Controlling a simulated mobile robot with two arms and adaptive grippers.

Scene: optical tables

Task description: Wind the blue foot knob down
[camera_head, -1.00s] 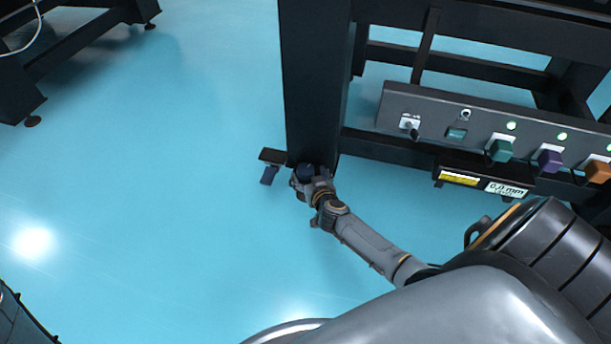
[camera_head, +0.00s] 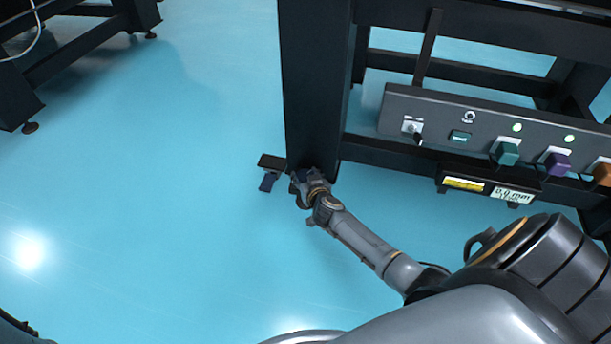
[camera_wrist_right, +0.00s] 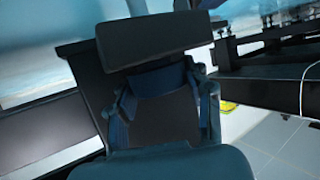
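The blue foot knob (camera_head: 304,175) is at the foot of the black table leg, mostly hidden by my right gripper (camera_head: 302,186). My right gripper reaches in low from the right, and its fingers are around the knob. In the right wrist view, one finger (camera_wrist_right: 123,118) is on the left and the other (camera_wrist_right: 208,106) on the right of a dark blue body that fills the space between them. They look closed on it, though the contact is dim. My left gripper is out of view.
A grey panel (camera_head: 460,118) with coloured knobs and a small display (camera_head: 490,188) reading about 0.0 mm hang on the table at right. Open floor lies to the left.

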